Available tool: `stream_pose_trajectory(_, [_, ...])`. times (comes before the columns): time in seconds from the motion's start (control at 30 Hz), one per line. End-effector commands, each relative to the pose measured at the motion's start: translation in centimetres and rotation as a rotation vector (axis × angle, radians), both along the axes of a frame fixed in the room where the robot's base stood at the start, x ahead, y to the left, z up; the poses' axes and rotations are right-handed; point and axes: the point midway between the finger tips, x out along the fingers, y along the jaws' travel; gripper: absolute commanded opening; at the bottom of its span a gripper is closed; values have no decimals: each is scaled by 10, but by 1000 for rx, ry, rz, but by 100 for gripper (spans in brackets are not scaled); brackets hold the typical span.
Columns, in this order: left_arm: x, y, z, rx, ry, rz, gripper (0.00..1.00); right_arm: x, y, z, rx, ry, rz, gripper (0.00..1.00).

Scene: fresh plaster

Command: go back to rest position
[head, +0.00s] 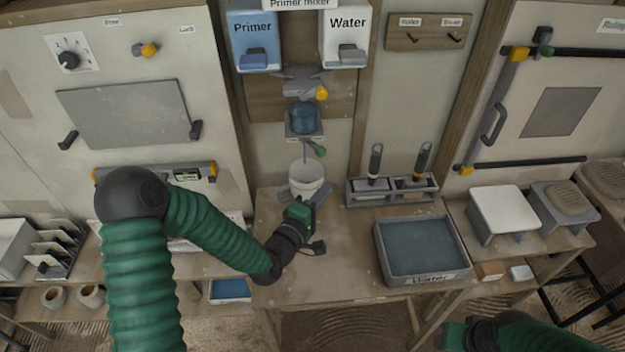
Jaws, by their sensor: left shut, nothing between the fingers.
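My left arm, green and ribbed, comes in from the left and reaches across to the middle of the workbench. Its left gripper (303,209) is just in front of the white bucket (307,178), shut and empty. I cannot tell whether it touches the bucket. My right gripper (455,336) shows only in part at the bottom right edge, low in front of the bench, and its fingers cannot be made out.
The workbench (345,262) has free room at its middle. A blue-filled tray (464,268) stands right of it, with a tool rack (354,197) behind. Primer (255,60) and Water (346,58) containers hang above the bucket. A white stool-like stand (497,205) is at right.

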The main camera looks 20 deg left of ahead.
Motion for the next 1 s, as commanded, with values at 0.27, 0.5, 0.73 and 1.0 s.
stream_pose_trajectory(0.27, [-7, 2, -2, -6, 2, 5, 0, 0, 0, -1, 0, 0, 0, 46])
stream_pose_trajectory(0.5, [-7, -1, -1, -1, 2, 5, 0, 0, 0, -1, 0, 0, 1, 46])
stream_pose_trajectory(0.73, [-18, -18, -29, 243, 122, -72, 0, 0, 0, -1, 0, 0, 0, 46])
stream_pose_trajectory(1.0, [-132, 23, -93, 1173, 634, -456, 0, 0, 0, -1, 0, 0, 1, 46])
